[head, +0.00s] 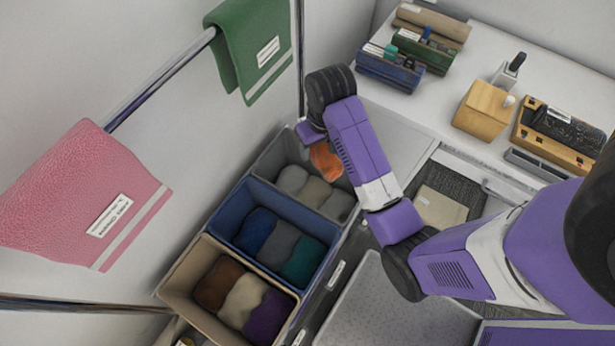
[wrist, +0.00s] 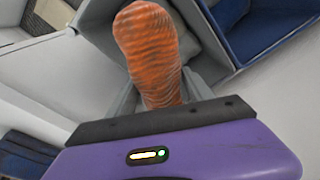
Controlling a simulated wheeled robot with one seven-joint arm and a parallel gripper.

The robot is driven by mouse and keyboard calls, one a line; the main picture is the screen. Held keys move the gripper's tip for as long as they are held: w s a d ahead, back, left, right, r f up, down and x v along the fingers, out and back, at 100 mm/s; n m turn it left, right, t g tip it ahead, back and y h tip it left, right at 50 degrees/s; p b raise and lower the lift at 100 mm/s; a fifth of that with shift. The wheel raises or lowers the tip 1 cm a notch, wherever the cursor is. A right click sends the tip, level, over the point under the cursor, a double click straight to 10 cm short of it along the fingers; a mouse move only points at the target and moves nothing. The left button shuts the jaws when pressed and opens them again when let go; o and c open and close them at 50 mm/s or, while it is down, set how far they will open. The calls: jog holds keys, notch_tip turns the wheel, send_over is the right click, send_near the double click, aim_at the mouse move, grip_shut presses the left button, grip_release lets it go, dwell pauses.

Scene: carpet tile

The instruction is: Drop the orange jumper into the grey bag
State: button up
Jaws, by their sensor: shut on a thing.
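The orange jumper (head: 326,162) is a rolled, rust-orange bundle hanging beneath my gripper (head: 315,139). The wrist view shows the jumper (wrist: 150,55) sticking out from between grey fingers, with ribbed texture. My gripper is shut on it; the fingertips are mostly hidden in the head view. The grey bag (head: 275,158) is the farthest of three open bags in a row, and holds several pale grey and beige rolled items. In the head view the jumper appears over the far right part of the grey bag; its exact height above it I cannot tell.
A blue bag (head: 218,232) and a tan bag (head: 178,290), both holding rolled clothes, stand nearer in the row. A pink towel (head: 80,190) and a green towel (head: 245,40) hang on a rail at left. A white counter (head: 425,105) with boxes is at right.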

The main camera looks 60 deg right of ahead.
jog(key=shift+f, duration=2.75)
jog(key=o, duration=1.8)
jog(key=shift+s, duration=0.1)
jog(key=shift+o, duration=0.2)
jog(key=shift+s+a+r+b, duration=0.1)
jog(key=shift+s+r+b, duration=0.05)
jog(key=shift+r, duration=1.15)
jog(key=shift+s+a+r+b, duration=0.1)
jog(key=shift+r, duration=1.2)
jog(key=shift+s+a+r+b, duration=0.1)
jog(key=shift+s+r+b, duration=0.05)
jog(key=shift+r, duration=1.15)
